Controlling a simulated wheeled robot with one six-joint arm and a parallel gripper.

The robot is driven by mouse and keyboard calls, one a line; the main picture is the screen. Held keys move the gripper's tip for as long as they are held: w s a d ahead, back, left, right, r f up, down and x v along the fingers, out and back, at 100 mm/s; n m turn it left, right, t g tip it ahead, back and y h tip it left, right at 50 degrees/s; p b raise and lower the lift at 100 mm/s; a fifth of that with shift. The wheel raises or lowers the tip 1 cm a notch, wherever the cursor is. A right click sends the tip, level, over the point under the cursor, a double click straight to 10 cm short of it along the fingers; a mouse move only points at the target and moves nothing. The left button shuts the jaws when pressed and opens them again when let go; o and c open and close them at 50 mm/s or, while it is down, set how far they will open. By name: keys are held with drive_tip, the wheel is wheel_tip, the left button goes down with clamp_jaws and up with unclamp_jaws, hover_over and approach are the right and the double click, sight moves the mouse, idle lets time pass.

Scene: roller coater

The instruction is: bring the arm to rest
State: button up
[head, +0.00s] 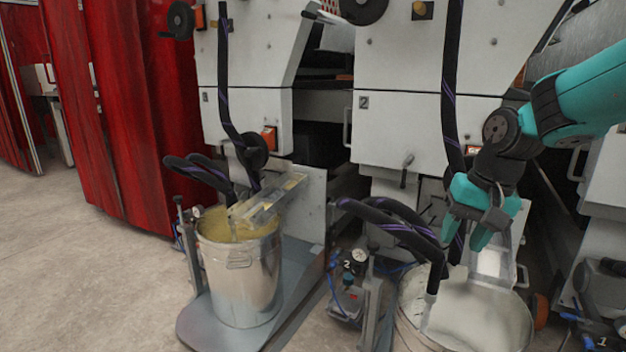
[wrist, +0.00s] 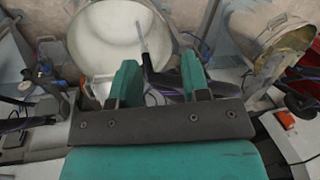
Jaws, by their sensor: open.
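My teal arm (head: 585,95) reaches in from the right in the head view. My gripper (head: 463,238) points down in front of machine 2, above and behind the rim of the right-hand metal bucket (head: 480,318), which holds a whitish liquid. In the wrist view my gripper (wrist: 160,82) shows two teal fingers spread apart with nothing held between them. The pale bucket (wrist: 110,40) lies beyond the fingers there. A dark hose passes close to the gripper in the head view, and I cannot tell if they touch.
A metal bucket of yellowish liquid (head: 240,270) stands on a grey platform at left; it also shows in the wrist view (wrist: 262,30). Black hoses (head: 395,225) arch over the buckets. White machine panels (head: 425,130) stand close behind. Floor (head: 90,270) is clear at left, before red curtains (head: 120,110).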

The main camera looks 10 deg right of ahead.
drive_tip(key=s+a+r+n+g+y+p, duration=0.1)
drive_tip(key=s+a+n, duration=0.6)
drive_tip(key=s, duration=0.4)
drive_tip(key=s+a+n+y, duration=0.1)
drive_tip(key=s+a+n, duration=0.3)
drive_tip(key=s+a, duration=0.55)
wheel_tip(320, 180, up, 34)
drive_tip(key=s+d+p, duration=0.1)
drive_tip(key=p, duration=3.3)
drive_tip(key=shift+d+r, duration=0.15)
drive_tip(key=shift+d, duration=0.2)
